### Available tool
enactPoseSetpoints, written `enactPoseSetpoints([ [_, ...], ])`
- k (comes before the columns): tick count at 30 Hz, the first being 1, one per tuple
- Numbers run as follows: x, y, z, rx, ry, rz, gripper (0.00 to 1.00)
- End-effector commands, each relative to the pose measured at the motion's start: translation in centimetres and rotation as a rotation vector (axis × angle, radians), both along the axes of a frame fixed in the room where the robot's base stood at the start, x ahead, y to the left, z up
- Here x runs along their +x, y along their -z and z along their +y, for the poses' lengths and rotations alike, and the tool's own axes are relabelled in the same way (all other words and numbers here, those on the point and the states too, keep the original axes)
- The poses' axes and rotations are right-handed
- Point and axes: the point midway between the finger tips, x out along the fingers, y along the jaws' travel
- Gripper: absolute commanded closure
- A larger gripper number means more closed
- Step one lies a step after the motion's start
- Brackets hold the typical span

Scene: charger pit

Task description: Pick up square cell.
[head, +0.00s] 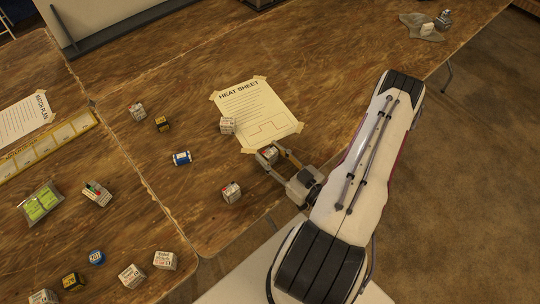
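My gripper (273,161) is low over the table, near the lower edge of the heat sheet. A small boxy white cell with a red mark (268,153) is at its fingertips, partly hidden by the fingers. I cannot tell whether the fingers press on it or whether it is off the table. Similar boxy white cells lie apart from my gripper: one on the heat sheet (227,125), one left of my gripper (231,192), and one at the upper left (138,112). Which one is meant by the square cell is not clear from this view.
The heat sheet (265,105) is taped to the wooden table (330,55). A blue-white cylinder (181,158) and a black-yellow block (162,124) lie left of it. More blocks (132,276) and a green pack (40,203) are at lower left. Bare table lies above the sheet.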

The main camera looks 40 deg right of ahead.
Motion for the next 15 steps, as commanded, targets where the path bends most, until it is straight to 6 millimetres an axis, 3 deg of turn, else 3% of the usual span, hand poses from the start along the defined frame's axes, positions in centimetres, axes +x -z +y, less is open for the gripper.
enactPoseSetpoints([
  [1, 0.00, 0.00, 0.00, 0.000, 0.000, 0.000, 0.81],
  [3, 0.00, 0.00, 0.01, 0.000, 0.000, 0.000, 0.95],
  [15, 0.00, -0.14, 0.00, 0.000, 0.000, -0.001, 0.95],
])
